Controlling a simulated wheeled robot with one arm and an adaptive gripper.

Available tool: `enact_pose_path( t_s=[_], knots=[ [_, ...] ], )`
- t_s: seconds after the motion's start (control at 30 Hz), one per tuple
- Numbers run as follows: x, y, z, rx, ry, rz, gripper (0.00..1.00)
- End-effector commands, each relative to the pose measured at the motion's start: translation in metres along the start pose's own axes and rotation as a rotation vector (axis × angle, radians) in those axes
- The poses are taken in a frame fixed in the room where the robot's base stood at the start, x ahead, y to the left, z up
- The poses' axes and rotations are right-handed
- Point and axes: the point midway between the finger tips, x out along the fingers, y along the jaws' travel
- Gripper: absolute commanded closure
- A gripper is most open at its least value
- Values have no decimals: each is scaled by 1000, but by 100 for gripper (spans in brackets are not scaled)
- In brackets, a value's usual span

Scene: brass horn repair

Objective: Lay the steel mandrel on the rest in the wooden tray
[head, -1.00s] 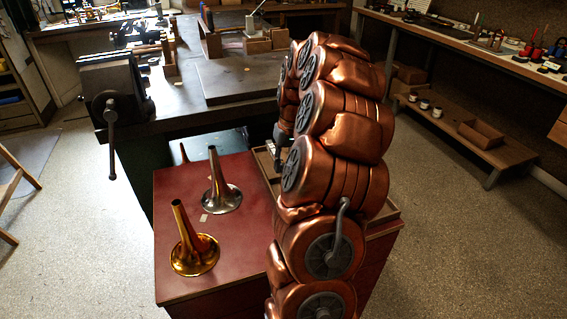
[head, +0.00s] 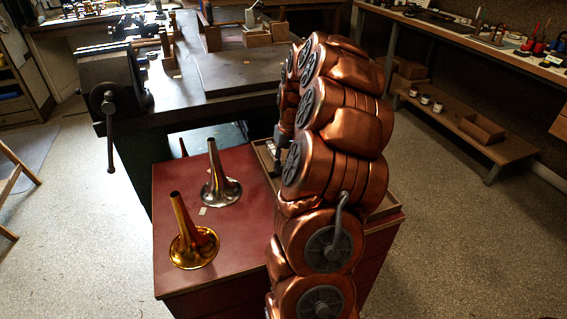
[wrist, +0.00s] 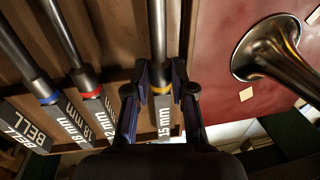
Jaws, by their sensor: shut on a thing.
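The held steel mandrel (wrist: 157,35) has a yellow band and a dark handle marked 15 mm. My gripper (wrist: 160,90) is shut on that handle, one finger on each side. The mandrel is over the right part of the wooden tray (wrist: 108,28), roughly parallel to the other mandrels. I cannot tell whether it touches its rest or hangs just above. In the head view, my arm hides the mandrel and most of the tray (head: 388,205).
A blue-banded mandrel (wrist: 28,65) and a red-banded mandrel (wrist: 72,50) lie to the left. A silver bell (head: 220,188) and a brass bell (head: 193,248) stand on the red top (head: 235,265). A workbench with a vise (head: 112,85) is behind.

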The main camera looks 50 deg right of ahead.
Motion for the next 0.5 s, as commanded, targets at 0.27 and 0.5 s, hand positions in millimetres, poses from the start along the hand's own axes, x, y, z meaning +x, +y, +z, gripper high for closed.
enact_pose_path(
  t_s=[0.27, 0.5],
  knots=[
    [7, 1, 0, 0, 3, 0, 100],
    [6, 1, -1, 0, 3, 1, 100]
  ],
)
